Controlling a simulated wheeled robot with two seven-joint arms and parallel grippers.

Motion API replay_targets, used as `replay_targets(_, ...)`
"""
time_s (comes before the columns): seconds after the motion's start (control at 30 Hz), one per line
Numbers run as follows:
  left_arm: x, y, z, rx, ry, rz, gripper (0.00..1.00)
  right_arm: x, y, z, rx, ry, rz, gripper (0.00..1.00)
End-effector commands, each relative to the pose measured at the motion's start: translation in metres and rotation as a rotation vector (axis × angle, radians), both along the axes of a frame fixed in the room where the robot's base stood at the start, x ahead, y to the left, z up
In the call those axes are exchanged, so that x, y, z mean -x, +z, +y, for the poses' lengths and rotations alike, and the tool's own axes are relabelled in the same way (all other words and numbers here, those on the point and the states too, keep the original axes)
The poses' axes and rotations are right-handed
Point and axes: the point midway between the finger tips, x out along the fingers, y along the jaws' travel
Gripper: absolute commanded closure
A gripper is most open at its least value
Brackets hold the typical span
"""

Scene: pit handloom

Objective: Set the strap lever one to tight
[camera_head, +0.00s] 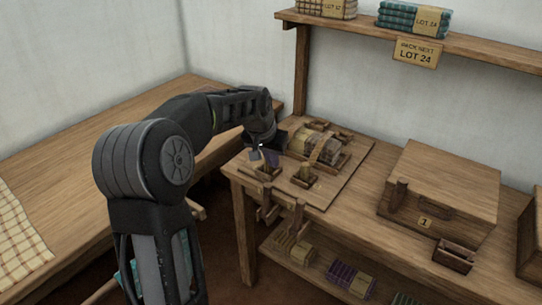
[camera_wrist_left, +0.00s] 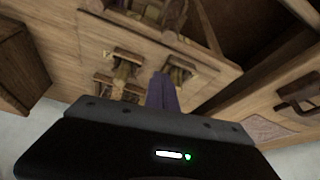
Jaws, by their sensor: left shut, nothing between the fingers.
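A wooden board with strap fittings (camera_head: 334,187) lies on the bench. Two small wooden lever blocks stand at its front: a left one (camera_head: 267,173) and a right one (camera_head: 305,177). I cannot tell which is strap lever one or read its setting. My left gripper (camera_head: 262,156) is shut and empty, just above and behind the left block. In the left wrist view the shut fingers (camera_wrist_left: 163,92) point towards the wooden fittings, near one lever block (camera_wrist_left: 181,69), with another block (camera_wrist_left: 127,66) to the left. I cannot tell whether they touch. My right gripper is out of view.
A strapped bundle (camera_head: 312,143) sits at the back of the board. A wooden box (camera_head: 443,185) labelled 1 stands to the right. A shelf (camera_head: 470,52) carries cloth stacks above. Colored bundles lie on the low shelf (camera_head: 318,270). A table (camera_head: 90,165) is at left.

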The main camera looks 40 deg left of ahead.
Motion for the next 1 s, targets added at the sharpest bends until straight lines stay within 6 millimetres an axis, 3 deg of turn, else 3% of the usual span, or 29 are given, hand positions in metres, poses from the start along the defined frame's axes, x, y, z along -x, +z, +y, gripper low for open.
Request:
replay_targets(0.3,-0.022,-0.057,0.004,0.001,0.001,0.002,1.00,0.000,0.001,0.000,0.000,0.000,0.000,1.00)
replay_targets(0.57,0.012,-0.057,-0.003,0.001,0.000,0.000,1.00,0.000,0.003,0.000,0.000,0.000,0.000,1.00)
replay_targets(1.0,0.016,-0.058,-0.004,0.001,0.001,-0.001,1.00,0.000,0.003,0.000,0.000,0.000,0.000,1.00)
